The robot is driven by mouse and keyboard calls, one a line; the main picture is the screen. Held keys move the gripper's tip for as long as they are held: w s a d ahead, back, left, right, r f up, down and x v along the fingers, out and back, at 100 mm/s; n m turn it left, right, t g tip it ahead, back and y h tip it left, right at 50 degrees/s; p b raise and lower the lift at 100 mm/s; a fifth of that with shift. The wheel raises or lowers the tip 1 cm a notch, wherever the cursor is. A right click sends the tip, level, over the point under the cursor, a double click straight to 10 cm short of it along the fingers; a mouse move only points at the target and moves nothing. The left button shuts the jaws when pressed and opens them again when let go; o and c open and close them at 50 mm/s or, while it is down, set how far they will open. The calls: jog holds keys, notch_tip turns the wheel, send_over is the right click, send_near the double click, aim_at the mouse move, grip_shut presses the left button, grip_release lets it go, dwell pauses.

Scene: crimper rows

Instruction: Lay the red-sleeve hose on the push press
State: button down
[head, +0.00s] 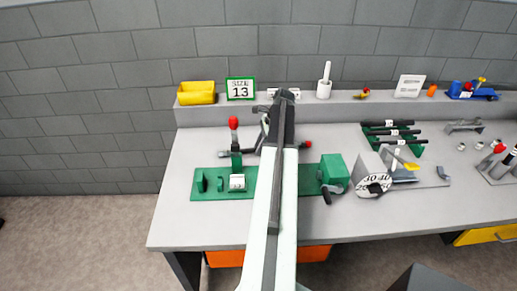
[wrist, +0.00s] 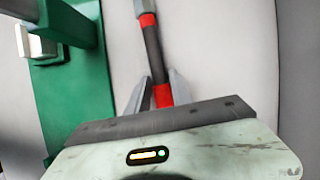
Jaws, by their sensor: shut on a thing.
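The red-sleeve hose (wrist: 153,52) is a black tube with red sleeves and a grey metal end, in the wrist view. My gripper (wrist: 152,96) is shut on it at the lower red sleeve. In the head view my arm hides most of the gripper and hose; a red-ended piece (head: 306,144) shows right of the arm, and I cannot tell whether it is the hose. A long green fixture (head: 212,188) with a red-knobbed lever and a "13" label stands on the bench, partly behind my arm. It appears to be the push press. Its green base (wrist: 72,100) is left of the hose in the wrist view.
A green rack (head: 410,151) with black hoses stands to the right, near a grey dial block (head: 374,180). A back shelf (head: 340,108) holds a yellow bin (head: 197,93), a size "13" sign (head: 240,89) and a white cup (head: 324,89). The front bench strip (head: 200,225) is clear.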

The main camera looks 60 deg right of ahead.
notch_tip(320, 180, up, 10)
jog(key=p, duration=1)
jog(key=shift+r, duration=0.15)
